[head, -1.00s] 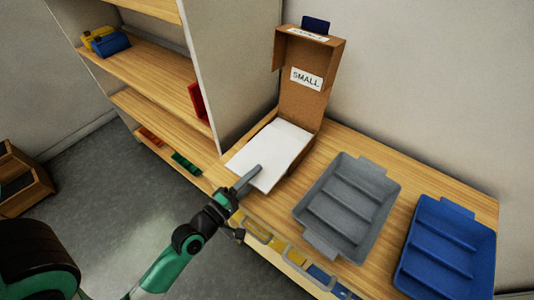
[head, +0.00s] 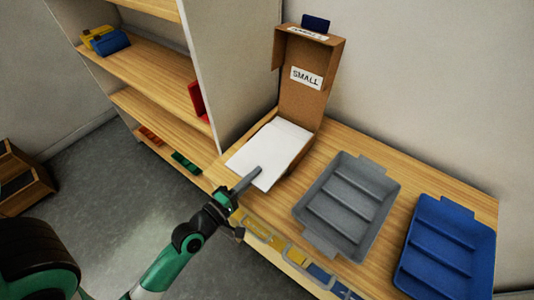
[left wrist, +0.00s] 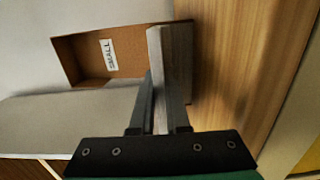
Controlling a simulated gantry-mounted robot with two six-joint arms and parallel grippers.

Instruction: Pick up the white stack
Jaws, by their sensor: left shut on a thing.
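The white stack (head: 268,152) lies flat in the open cardboard box marked SMALL (head: 306,88) on the wooden table. My left gripper (head: 257,172) is at the stack's near edge, shut on it, with one finger showing above the top sheet. In the left wrist view the stack (left wrist: 158,52) shows edge-on as a pale slab between the two fingers (left wrist: 160,98), and the box (left wrist: 88,58) is behind it. The lower finger is hidden in the head view. My right gripper is not in view.
A grey divided tray (head: 346,205) and a blue divided tray (head: 444,250) stand to the right of the box. A shelf unit (head: 160,78) with several coloured items rises on the left. Yellow and blue items (head: 290,252) lie along the table's front.

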